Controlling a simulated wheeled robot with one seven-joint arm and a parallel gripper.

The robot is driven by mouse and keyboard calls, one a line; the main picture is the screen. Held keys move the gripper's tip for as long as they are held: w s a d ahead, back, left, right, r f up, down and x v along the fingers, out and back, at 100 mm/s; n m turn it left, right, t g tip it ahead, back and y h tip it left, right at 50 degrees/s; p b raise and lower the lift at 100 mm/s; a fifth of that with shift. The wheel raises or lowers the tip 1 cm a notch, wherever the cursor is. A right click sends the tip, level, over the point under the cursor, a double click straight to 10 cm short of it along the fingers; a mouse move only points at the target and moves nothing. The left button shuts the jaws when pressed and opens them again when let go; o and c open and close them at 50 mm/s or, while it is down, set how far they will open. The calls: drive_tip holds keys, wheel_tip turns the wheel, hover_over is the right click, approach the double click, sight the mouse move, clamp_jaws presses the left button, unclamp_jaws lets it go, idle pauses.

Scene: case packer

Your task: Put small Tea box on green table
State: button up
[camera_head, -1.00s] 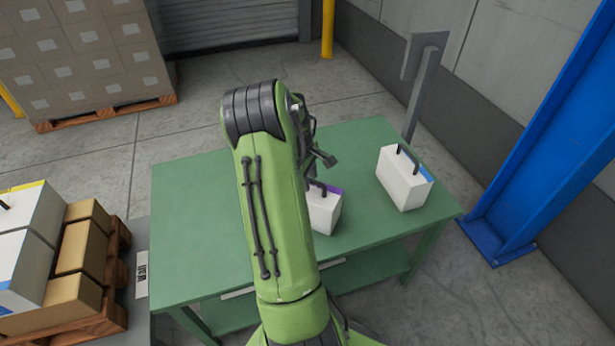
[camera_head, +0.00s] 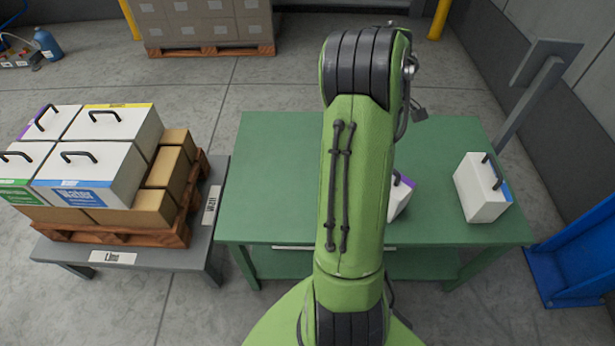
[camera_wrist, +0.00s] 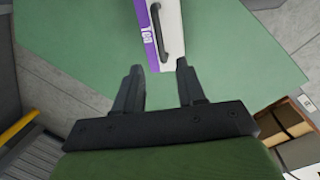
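A white Tea box with a purple edge and dark handle (camera_head: 398,201) stands on the green table (camera_head: 270,190), partly hidden behind my arm in the head view. In the wrist view the Tea box (camera_wrist: 165,30) is at the top centre, its purple side lettered "Tea". My gripper (camera_wrist: 158,70) is open, its two fingers apart with nothing held between them. The near end of the box shows just beyond the fingertips. In the head view my arm hides the gripper.
A white box with a blue edge (camera_head: 480,190) stands on the table's right side. Left, a grey stand bears a pallet (camera_head: 150,233) of brown and white boxes, one purple-edged (camera_head: 41,116). A grey post (camera_head: 530,95) and blue column (camera_head: 580,260) flank the table's right.

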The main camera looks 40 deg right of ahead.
drive_tip(key=w+a+r+t, duration=0.25)
drive_tip(key=a+r, duration=0.25)
drive_tip(key=a, duration=0.6)
drive_tip(key=w+a+r+t, duration=0.2)
drive_tip(key=w+a+r, duration=0.25)
drive_tip(key=a, duration=0.55)
drive_tip(key=s+a+r+t, duration=0.1)
drive_tip(key=s+a, duration=0.4)
drive_tip(key=a, duration=0.4)
drive_tip(key=s+a+r+t+y, duration=0.1)
drive_tip(key=s+a, duration=0.5)
drive_tip(key=a, duration=0.3)
drive_tip(key=shift+s+y, duration=0.25)
drive_tip(key=shift+y, duration=0.05)
